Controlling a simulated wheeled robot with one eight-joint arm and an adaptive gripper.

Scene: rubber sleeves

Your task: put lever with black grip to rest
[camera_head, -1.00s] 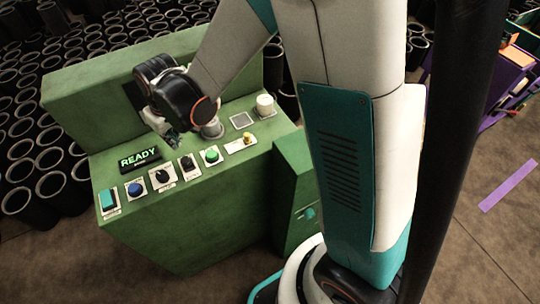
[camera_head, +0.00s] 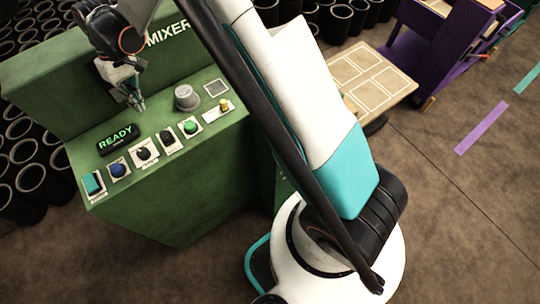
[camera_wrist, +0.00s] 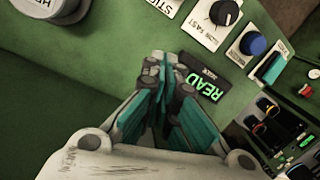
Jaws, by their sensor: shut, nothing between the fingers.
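A small control with a black grip (camera_head: 167,138), which looks like the lever, stands on a white plate on the green mixer panel in the head view. It is too small to tell its exact position. In the wrist view only part of its label plate (camera_wrist: 159,7) shows at the top edge. My gripper (camera_head: 136,101) is above the panel, behind the READY display and left of the grey knob, apart from the lever. In the wrist view my gripper's teal fingers (camera_wrist: 164,72) are together with nothing between them.
The panel also holds a READY display (camera_head: 118,139), a teal rocker (camera_head: 93,183), a blue button (camera_head: 118,170), a black dial (camera_head: 143,153), a green button (camera_head: 190,127), a yellow-tipped control (camera_head: 224,105) and a grey knob (camera_head: 186,98). Black sleeves (camera_head: 22,172) stand left.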

